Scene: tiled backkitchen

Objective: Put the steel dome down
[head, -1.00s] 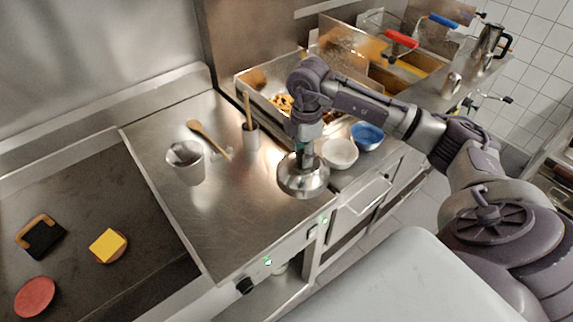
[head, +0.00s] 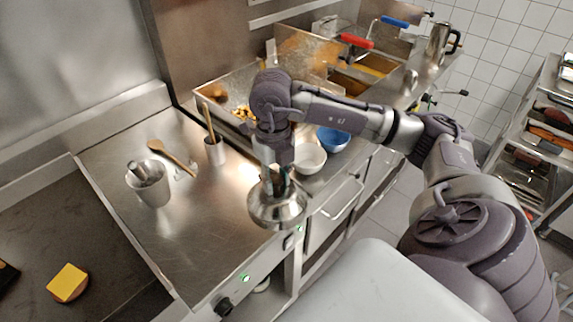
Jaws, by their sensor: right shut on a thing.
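The steel dome (head: 279,211) is a shiny round metal cover in the head view, near the front right edge of the steel worktop (head: 195,240). My right gripper (head: 275,184) points down and is shut on the top of the dome. The dome looks level. I cannot tell whether its rim touches the worktop or hangs above it. The fingertips are partly hidden against the dome. My left gripper is not in view.
White (head: 309,158) and blue (head: 333,139) bowls are behind my right arm. The griddle (head: 70,235) is at left. The worktop's middle is clear.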

